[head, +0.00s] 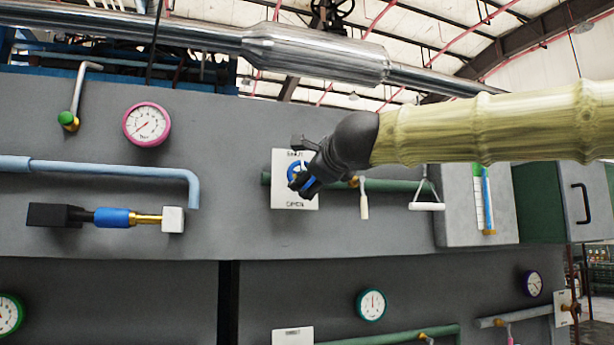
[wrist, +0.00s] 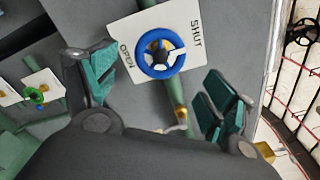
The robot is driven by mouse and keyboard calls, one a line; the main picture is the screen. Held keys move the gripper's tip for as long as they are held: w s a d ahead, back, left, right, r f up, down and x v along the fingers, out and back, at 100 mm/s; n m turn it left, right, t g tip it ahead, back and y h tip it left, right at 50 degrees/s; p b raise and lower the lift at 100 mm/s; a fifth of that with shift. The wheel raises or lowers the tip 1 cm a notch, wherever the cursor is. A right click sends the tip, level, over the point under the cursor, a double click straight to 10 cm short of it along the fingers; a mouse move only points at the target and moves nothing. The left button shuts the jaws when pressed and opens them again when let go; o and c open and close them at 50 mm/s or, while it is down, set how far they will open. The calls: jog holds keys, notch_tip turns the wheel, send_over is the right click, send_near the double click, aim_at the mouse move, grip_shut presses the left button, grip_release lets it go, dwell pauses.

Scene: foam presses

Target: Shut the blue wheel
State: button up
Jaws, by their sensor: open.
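The blue wheel (wrist: 146,64) is a small ring handle in front of a white plate (wrist: 187,22) marked SHUT and OPEN. In the head view the blue wheel (head: 293,172) is partly hidden behind my gripper (head: 303,182), and the plate has SHUT at its top and OPEN at its bottom. In the wrist view my gripper (wrist: 158,98) is open, its green-padded fingers spread wide to either side. The wheel lies beyond the gap between the fingers, and nothing is held. Whether a finger touches the wheel cannot be told.
A green pipe (head: 395,185) runs behind the plate, with a white-handled valve lever (head: 364,205) to its right and a white T-shaped handle (head: 427,206) further right. A pink gauge (head: 147,124) and a blue pipe (head: 110,168) are at left. A green wheel (wrist: 36,96) shows in the wrist view.

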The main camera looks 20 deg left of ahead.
jog(key=v, duration=0.5)
jog(key=shift+s+d, duration=0.15)
dwell(0.3)
